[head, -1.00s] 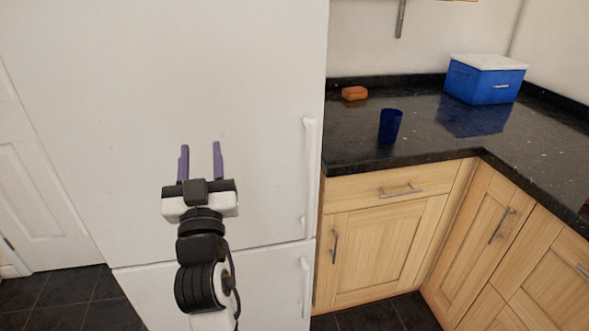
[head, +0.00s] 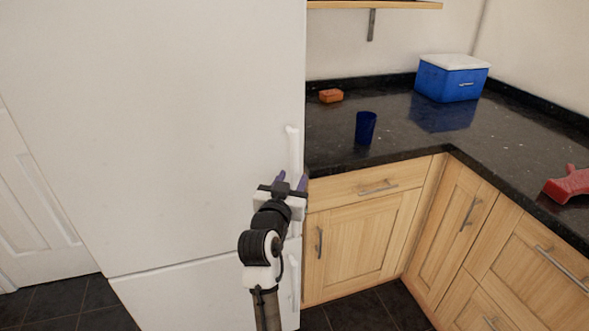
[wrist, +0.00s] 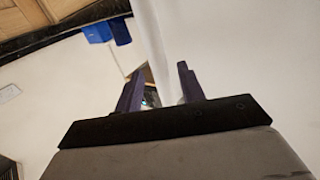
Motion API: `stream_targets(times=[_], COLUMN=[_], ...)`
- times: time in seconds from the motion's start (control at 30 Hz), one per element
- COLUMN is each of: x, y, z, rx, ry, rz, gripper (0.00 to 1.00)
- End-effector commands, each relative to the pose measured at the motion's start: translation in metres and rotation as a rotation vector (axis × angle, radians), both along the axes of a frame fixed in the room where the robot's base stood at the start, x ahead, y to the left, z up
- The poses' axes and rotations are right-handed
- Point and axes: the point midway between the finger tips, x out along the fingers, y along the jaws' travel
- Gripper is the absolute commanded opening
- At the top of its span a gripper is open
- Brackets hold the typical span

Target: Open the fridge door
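The white fridge door (head: 170,130) stands shut, flush above the lower door (head: 200,292). Its slim white vertical handle (head: 292,148) runs near the right edge; its lower part is hidden behind my gripper. My gripper (head: 291,181), with two purple fingers, is at the lower part of this handle. In the wrist view my gripper (wrist: 160,85) has its fingers spread apart. The white handle (wrist: 152,40) runs down between them, with a gap on its left side. I cannot tell how deep it sits.
A wooden cabinet (head: 360,240) and dark counter (head: 420,140) adjoin the fridge on the right. On the counter are a blue cup (head: 366,127), an orange sponge (head: 331,96), a blue cooler box (head: 450,80) and a red object (head: 570,184). Dark floor shows at lower left.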

Motion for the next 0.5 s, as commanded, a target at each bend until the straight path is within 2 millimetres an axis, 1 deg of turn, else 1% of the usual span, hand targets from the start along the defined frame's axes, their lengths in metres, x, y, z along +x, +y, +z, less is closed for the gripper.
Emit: stream_targets(times=[0.03,0.1,0.2,0.3,0.5], x=[0.008,0.017,0.025,0.029,0.031], y=[-0.003,-0.005,-0.007,-0.009,-0.009], z=[0.002,0.002,0.001,0.0,0.0], rx=[0.001,0.0,0.0,0.0,0.0], ry=[0.002,0.001,0.001,0.0,0.0], rz=[-0.002,-0.001,0.0,0.0,0.0], gripper=[0.39,0.39,0.39,0.39,0.39])
